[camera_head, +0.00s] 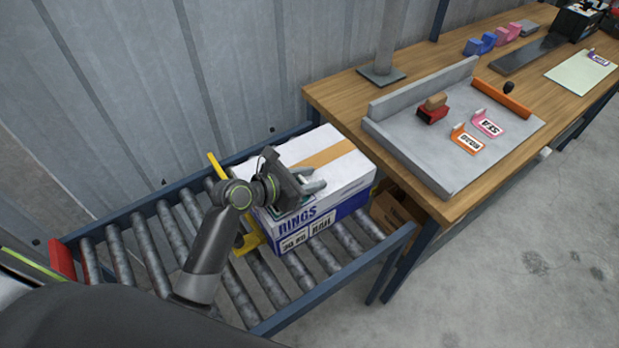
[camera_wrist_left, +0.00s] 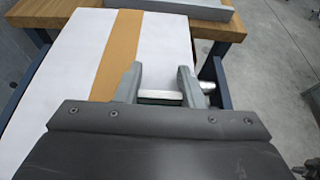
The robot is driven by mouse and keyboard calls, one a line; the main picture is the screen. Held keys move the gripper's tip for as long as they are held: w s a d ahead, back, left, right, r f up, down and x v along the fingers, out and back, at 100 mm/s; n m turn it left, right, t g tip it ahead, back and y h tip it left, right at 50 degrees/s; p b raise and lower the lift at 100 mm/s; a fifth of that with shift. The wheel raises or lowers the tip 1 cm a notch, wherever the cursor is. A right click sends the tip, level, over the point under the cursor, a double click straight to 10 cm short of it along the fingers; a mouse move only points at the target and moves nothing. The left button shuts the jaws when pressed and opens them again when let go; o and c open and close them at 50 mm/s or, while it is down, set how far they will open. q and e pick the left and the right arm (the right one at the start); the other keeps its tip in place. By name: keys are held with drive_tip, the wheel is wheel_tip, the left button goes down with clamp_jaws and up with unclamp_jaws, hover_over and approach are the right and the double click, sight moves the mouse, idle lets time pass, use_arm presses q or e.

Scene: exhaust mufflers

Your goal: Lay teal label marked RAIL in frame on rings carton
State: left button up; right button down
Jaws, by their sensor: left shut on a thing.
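The rings carton (camera_head: 345,168) stands on the roller conveyor, with a white top, brown tape and a blue printed band reading RINGS. It also shows in the left wrist view (camera_wrist_left: 60,75). My left gripper (camera_head: 314,184) is over the carton's top, toward its near left part. In the left wrist view its two fingers (camera_wrist_left: 160,90) are shut on a thin piece with a white strip and a dark greenish edge, which fits the teal label (camera_wrist_left: 160,95). Its lettering is hidden. The frame on the carton is mostly hidden by my gripper. My right gripper is not in view.
The roller conveyor (camera_head: 140,250) has a yellow stop (camera_head: 248,243) beside the carton. A wooden bench (camera_head: 335,98) at the right holds a grey tray (camera_head: 420,150) with an orange label (camera_head: 466,140), a pink label (camera_head: 487,123) and a red-based stamp-like tool (camera_head: 433,108). A brown box (camera_head: 392,210) sits under the bench.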

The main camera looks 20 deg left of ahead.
use_arm(q)
drive_tip(key=shift+f, duration=0.1)
drive_tip(key=o, duration=1)
drive_tip(key=shift+c, duration=0.2)
wheel_tip(320, 180, up, 5)
hover_over(268, 208)
